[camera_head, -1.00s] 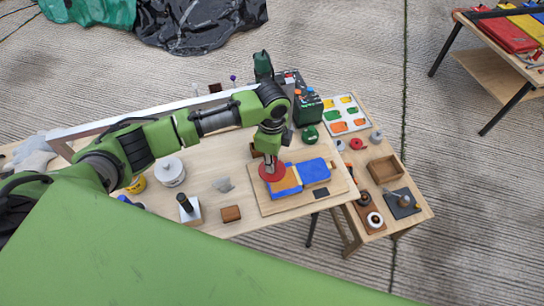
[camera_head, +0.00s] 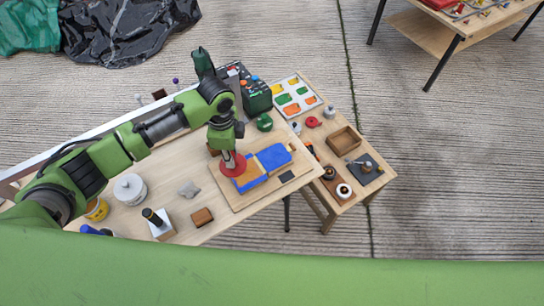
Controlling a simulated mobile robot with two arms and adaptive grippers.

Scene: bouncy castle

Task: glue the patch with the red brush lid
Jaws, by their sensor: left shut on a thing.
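My left gripper (camera_head: 229,157) points down over the work table and is shut on the red brush lid (camera_head: 235,168). The lid covers part of the yellow area. I cannot tell whether the brush touches it. My right gripper is out of view.
My green body fills the bottom.

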